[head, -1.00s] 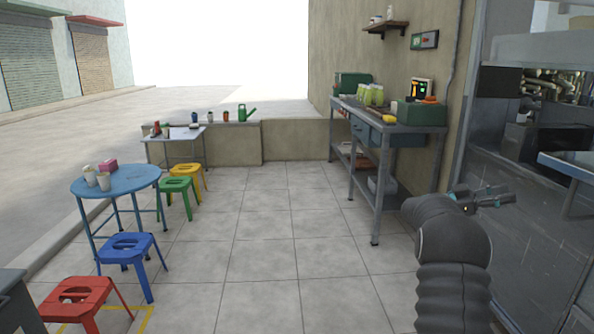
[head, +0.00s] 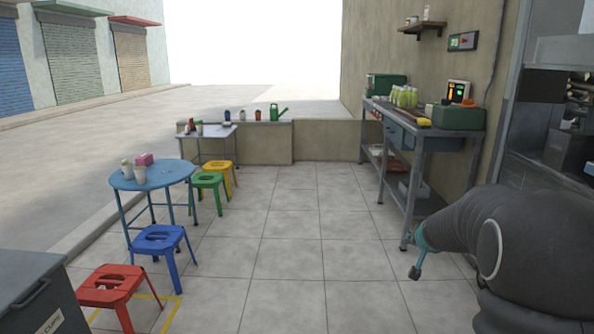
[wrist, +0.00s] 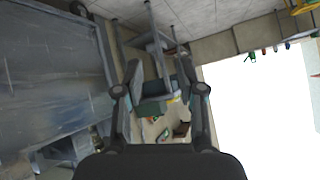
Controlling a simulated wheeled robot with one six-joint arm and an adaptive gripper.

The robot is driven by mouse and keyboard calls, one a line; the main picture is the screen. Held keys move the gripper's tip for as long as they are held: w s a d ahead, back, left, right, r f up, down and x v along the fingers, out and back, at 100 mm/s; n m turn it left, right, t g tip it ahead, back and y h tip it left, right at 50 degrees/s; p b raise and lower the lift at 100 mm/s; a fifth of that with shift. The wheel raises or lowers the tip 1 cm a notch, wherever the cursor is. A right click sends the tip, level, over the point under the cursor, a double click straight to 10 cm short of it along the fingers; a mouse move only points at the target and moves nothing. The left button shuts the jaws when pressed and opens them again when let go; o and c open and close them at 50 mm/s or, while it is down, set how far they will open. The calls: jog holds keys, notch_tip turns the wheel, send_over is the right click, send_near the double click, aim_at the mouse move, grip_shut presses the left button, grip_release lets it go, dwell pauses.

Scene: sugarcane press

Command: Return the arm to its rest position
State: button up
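My arm (head: 495,240) shows at the lower right of the head view, bent with its end pointing left and down. The tip of my gripper (head: 417,258) shows past the arm, in front of the tiled floor and near the foot of the workbench. In the wrist view my gripper (wrist: 159,80) has its two fingers spread apart. Nothing is held between them. The wrist picture is tilted far over, with the bench seen beyond the fingers. Most of the gripper body is hidden in the head view.
A grey workbench (head: 440,131) with bottles and a green box (head: 458,117) stands at the right. A blue round table (head: 165,179) and stools in red (head: 112,285), blue (head: 161,241), green (head: 208,182) and yellow stand left. The middle floor (head: 290,250) is clear.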

jog(key=s+a+r+n+g, duration=0.1)
jog(key=s+a, duration=0.5)
jog(key=s, duration=0.7)
jog(key=s+a+r+n+g+y, duration=0.1)
jog(key=s+a+n, duration=0.2)
jog(key=s, duration=1)
jog(key=s+a+r+n+g+y, duration=0.1)
jog(key=s+a+r+n+g, duration=0.1)
jog(key=s+a, duration=0.7)
jog(key=s, duration=0.5)
